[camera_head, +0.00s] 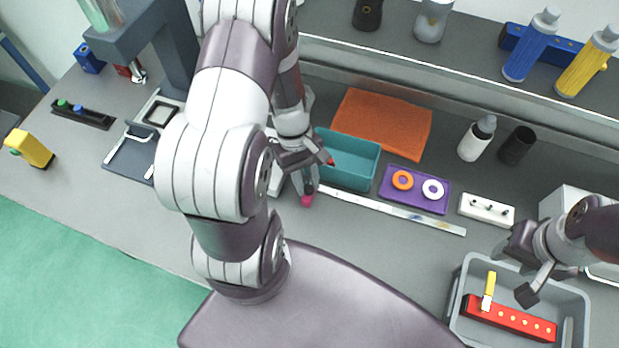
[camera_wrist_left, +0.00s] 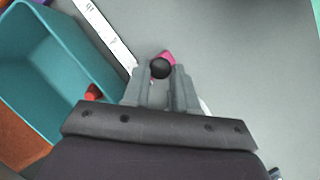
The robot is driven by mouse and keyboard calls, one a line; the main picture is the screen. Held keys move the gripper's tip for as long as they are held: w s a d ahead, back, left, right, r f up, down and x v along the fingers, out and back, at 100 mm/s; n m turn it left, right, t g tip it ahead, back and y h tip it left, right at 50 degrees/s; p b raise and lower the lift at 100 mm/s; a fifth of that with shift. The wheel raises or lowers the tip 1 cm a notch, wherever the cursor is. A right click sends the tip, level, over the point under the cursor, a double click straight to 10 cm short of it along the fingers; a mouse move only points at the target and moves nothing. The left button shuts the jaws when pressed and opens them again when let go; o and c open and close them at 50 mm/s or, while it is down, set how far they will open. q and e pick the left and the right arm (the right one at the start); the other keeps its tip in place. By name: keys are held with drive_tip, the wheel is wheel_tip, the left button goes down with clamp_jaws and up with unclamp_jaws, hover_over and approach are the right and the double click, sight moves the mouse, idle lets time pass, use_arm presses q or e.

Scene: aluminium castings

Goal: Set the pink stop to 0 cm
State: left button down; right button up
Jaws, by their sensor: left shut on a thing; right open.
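The pink stop (camera_head: 306,200) is at the left end of a pale scale rail (camera_head: 395,214) on the grey bench. In the left wrist view the pink stop (camera_wrist_left: 168,56) shows with a round black knob (camera_wrist_left: 160,68) on it, between my fingertips. My left gripper (camera_head: 309,184) is shut on the stop; in the wrist view its fingers (camera_wrist_left: 161,80) reach up to the knob. The rail also shows in the wrist view (camera_wrist_left: 106,32). Its marks are too small to read. My right gripper (camera_head: 522,270) is open over the grey bin.
A teal bin (camera_head: 350,180) stands close behind the rail, beside my left gripper. A purple tray (camera_head: 414,207) with an orange and a white ring lies behind the rail. A grey bin (camera_head: 462,290) holds a red block (camera_head: 510,319). The bench in front of the rail is clear.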

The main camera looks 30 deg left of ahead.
use_arm(q)
drive_tip(key=c, duration=0.9)
unclamp_jaws()
drive_tip(key=shift+a, duration=0.1)
drive_tip(key=shift+s+a, duration=0.1)
drive_tip(key=shift+s, duration=0.05)
drive_tip(key=p+v, duration=0.2)
drive_tip(key=v, duration=1)
drive_tip(key=shift+a+r, duration=0.15)
drive_tip(key=shift+r, duration=0.15)
